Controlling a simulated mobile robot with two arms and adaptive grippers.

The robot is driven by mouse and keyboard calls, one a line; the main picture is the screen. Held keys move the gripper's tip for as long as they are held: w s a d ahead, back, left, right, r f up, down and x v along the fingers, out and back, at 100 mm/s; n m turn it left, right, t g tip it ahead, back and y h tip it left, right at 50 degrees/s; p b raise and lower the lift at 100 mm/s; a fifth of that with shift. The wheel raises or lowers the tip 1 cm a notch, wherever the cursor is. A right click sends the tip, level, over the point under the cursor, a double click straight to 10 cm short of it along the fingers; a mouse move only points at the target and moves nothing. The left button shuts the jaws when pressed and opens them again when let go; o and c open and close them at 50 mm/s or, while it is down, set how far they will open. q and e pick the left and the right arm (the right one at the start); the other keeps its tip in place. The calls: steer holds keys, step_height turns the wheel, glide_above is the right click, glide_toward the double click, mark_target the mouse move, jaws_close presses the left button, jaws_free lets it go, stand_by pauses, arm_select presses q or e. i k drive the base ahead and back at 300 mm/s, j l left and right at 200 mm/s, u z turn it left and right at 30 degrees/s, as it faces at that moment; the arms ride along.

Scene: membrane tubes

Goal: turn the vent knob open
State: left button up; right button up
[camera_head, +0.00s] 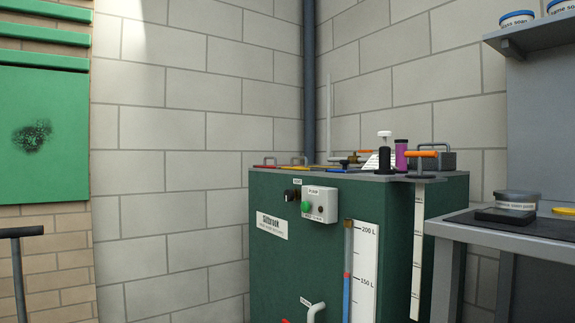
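A dark green tank cabinet (350,190) stands in the corner. On its front, a small black knob (291,195) sits under a tiny label that is too small to read. A grey control box (319,204) beside it has a green button (306,206) and a small dark button. On the tank top stands a black post with a white cap (384,134). I cannot tell for sure which of these is the vent knob, or how it is turned. Neither of my grippers is in view.
On the tank top are a purple cylinder (401,154), an orange handle (422,153) and a grey box (436,160). A white pipe (316,309) is at the lower front. A grey bench (500,235) stands close on the right. The floor is out of view.

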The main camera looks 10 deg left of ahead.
mark_target(289, 195)
steer(key=i+j+u, duration=0.1)
steer(key=i+j, duration=0.35)
steer(key=i, duration=0.3)
steer(key=i+j+u, duration=0.15)
steer(key=i, duration=0.2)
